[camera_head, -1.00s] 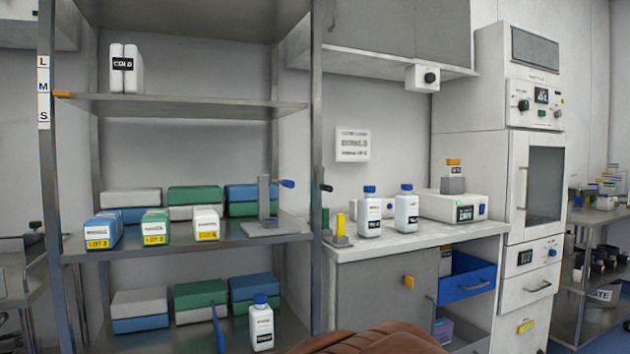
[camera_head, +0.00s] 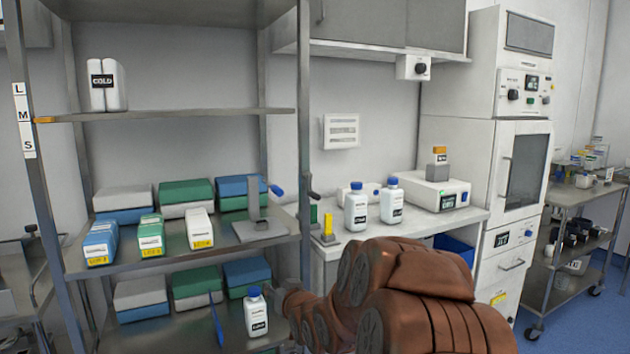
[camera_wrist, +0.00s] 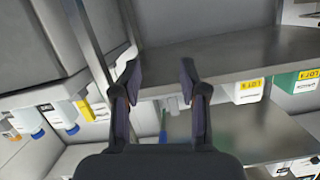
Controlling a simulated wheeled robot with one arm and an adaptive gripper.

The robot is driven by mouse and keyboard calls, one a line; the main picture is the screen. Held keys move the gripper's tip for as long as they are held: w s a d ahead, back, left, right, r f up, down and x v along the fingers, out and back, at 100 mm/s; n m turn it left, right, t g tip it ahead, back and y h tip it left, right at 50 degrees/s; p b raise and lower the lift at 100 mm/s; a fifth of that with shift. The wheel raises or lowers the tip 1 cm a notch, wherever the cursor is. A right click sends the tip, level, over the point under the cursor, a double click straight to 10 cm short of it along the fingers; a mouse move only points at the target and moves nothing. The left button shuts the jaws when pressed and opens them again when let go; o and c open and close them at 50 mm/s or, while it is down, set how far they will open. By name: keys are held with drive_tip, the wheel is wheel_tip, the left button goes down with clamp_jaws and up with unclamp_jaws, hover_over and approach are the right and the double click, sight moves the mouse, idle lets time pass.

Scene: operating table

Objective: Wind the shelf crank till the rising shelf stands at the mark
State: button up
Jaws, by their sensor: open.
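The shelf with the orange pointer (camera_head: 44,120) at its left end is the upper shelf (camera_head: 180,114) of the metal rack. White bottles marked COLD (camera_head: 107,86) stand on it. The scale strip (camera_head: 23,116) on the left post reads L, M, S from top to bottom, and the pointer is about level with M. A small black crank handle (camera_head: 313,196) sticks out by the rack's right front post. My gripper (camera_wrist: 160,75) is open and empty in the wrist view, near a rack post and shelf. I cannot make out the crank there.
A grey stand with a blue-handled lever (camera_head: 263,222) is on the middle shelf, beside several boxes. Two blue-capped bottles (camera_head: 356,207) and a yellow-topped block (camera_head: 328,230) stand on the counter right of the post. A bottle (camera_head: 255,312) stands on the lower shelf.

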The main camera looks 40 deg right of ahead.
drive_tip(key=d+r+m+t+h+p, duration=0.1)
drive_tip(key=d+r+t+h+p, duration=0.15)
drive_tip(key=d+r, duration=0.4)
drive_tip(key=m+t+h+p, duration=0.2)
drive_tip(key=t+h+p, duration=0.1)
approach(315, 196)
drive_tip(key=w, duration=0.1)
drive_tip(key=w+d, duration=0.2)
drive_tip(key=shift+w+d+r, duration=0.15)
drive_tip(key=shift+r, duration=0.1)
drive_tip(key=shift+p+x, duration=0.7)
drive_tip(key=shift+x, duration=3.05)
clamp_jaws()
